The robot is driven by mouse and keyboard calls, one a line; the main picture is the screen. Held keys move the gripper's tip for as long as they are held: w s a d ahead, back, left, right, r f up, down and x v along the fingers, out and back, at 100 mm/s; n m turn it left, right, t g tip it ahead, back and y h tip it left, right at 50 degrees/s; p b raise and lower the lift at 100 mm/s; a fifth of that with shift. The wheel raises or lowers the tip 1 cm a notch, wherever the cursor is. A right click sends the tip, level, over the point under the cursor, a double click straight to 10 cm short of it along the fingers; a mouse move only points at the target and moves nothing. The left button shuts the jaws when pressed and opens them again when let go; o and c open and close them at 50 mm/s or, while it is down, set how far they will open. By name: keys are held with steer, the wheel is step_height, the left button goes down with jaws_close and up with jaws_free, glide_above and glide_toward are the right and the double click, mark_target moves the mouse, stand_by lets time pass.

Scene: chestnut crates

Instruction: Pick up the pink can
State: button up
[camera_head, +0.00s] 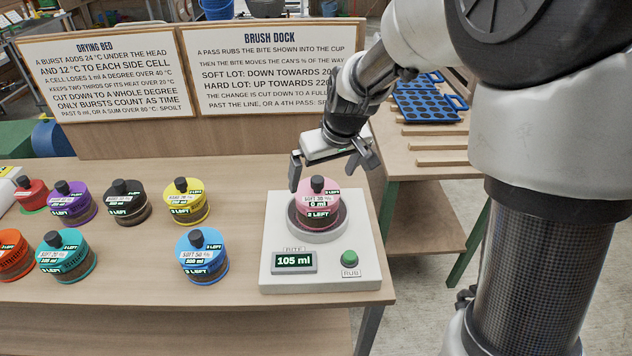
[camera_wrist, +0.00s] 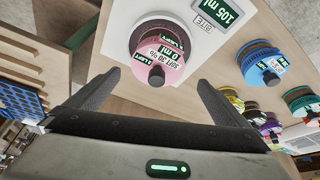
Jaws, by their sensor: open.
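The pink can (camera_head: 317,205) stands upright in the round cup of the white brush dock (camera_head: 277,235). It has a black knob on top, and its labels read "SOFT", "0 ml" and "2 LEFT". My gripper (camera_head: 330,168) is open above and just behind the can, its fingers pointing down toward it. In the wrist view the pink can (camera_wrist: 160,58) lies ahead of and between the open fingers (camera_wrist: 158,85), with nothing held. I cannot tell from these views whether a finger touches the can.
Blue (camera_head: 203,257), yellow (camera_head: 186,202), black (camera_head: 127,203), purple (camera_head: 73,203), teal (camera_head: 66,257), orange (camera_head: 12,255) and red (camera_head: 32,195) cans stand left of the dock. The dock has a "105 ml" display (camera_head: 294,262) and green button (camera_head: 349,258). Two sign boards (camera_head: 262,68) stand behind.

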mark_target(319, 186)
steer(key=x, duration=0.7)
steer(key=shift+w+f, duration=0.2)
steer(key=shift+f, duration=0.05)
steer(key=x, duration=0.5)
steer(key=shift+w+r+b, duration=0.1)
steer(key=shift+w+b, duration=0.3)
steer(key=shift+r, duration=0.1)
steer(key=c, duration=1.5)
